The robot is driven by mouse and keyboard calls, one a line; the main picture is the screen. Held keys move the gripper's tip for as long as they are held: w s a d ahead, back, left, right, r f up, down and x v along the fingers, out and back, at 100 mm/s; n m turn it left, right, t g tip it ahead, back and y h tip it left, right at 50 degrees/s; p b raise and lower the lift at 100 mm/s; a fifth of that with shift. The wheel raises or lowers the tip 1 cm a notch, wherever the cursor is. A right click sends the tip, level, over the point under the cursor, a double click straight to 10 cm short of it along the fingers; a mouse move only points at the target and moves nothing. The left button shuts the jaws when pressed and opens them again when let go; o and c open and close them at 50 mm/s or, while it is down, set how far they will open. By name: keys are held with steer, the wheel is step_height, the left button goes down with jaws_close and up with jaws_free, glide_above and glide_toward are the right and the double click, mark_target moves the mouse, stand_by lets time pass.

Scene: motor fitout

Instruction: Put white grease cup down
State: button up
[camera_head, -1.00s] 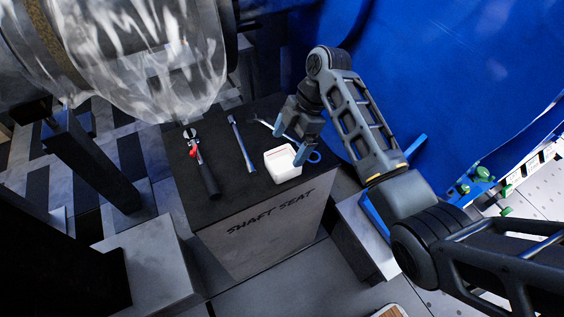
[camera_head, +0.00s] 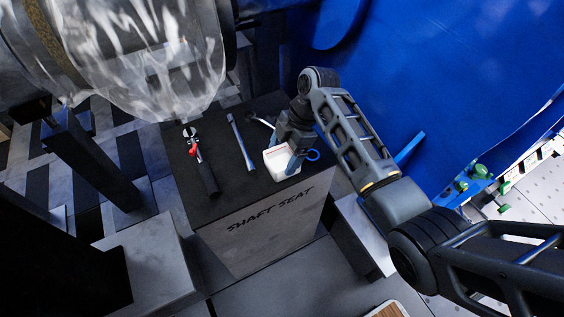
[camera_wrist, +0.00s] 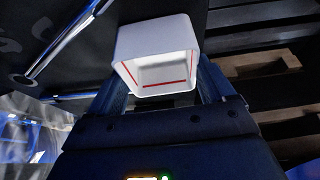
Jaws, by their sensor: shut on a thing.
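The white grease cup (camera_head: 283,168) is a square, open-topped white container. In the head view it stands at the right front of the dark bench top (camera_head: 225,203), upright as far as I can tell. My gripper (camera_head: 283,154) is at the cup from behind, with its blue fingers on either side of it. In the wrist view the cup (camera_wrist: 158,42) sits between the two fingers of my gripper (camera_wrist: 158,84), its open mouth with a red line inside facing the camera. The gripper is shut on the cup. The cup's contact with the bench is hard to see.
Left of the cup lie a silver wrench (camera_head: 241,142) and a red-and-black tool (camera_head: 203,163). A plastic-wrapped cylinder (camera_head: 140,55) hangs at upper left. A blue sheet (camera_head: 430,70) fills the back right.

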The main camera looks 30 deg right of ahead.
steer(key=shift+c, duration=1.3)
steer(key=shift+r, duration=0.1)
